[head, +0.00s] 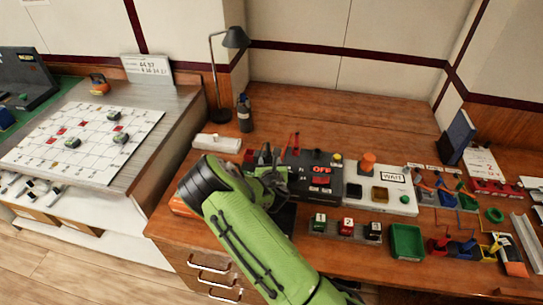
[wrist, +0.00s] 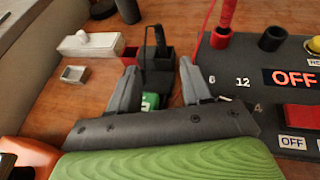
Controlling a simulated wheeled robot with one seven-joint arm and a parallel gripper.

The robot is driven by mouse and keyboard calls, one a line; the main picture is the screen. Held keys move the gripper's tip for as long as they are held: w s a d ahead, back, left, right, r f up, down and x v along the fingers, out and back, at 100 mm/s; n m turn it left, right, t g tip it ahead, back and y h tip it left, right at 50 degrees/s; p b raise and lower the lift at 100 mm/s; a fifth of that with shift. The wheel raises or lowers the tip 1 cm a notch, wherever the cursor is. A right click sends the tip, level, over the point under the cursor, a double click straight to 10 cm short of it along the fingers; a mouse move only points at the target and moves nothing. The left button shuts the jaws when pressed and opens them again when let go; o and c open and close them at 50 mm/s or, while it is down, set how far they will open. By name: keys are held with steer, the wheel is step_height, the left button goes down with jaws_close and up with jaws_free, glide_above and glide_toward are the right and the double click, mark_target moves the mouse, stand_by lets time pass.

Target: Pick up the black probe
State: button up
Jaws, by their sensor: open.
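The black probe (wrist: 160,36) appears as a thin dark upright shape in a black holder (wrist: 158,62) in the wrist view. My gripper (wrist: 158,68) is open, its two grey fingers apart on either side of that holder, with nothing held between them. The probe stands beyond the fingertips, near the middle of the gap; I cannot tell whether the fingers touch the holder. In the head view my gripper (head: 268,174) is over the desk beside the black OFF panel (head: 320,188), and my arm hides much of that spot.
A red probe (wrist: 228,14) stands in the panel's red socket, right of my gripper, beside an empty-looking black socket (wrist: 272,38). A red cup (wrist: 130,55) adjoins the black holder.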

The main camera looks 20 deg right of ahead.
glide_toward(268, 149)
steer(key=b+x, duration=0.1)
steer(key=x, duration=0.3)
steer(key=shift+f, duration=0.2)
steer(key=b+x, duration=0.1)
steer(key=x, duration=0.4)
steer(key=shift+w+d, duration=0.15)
steer(key=shift+w, duration=0.15)
steer(key=shift+s+r, duration=0.1)
jaws_close()
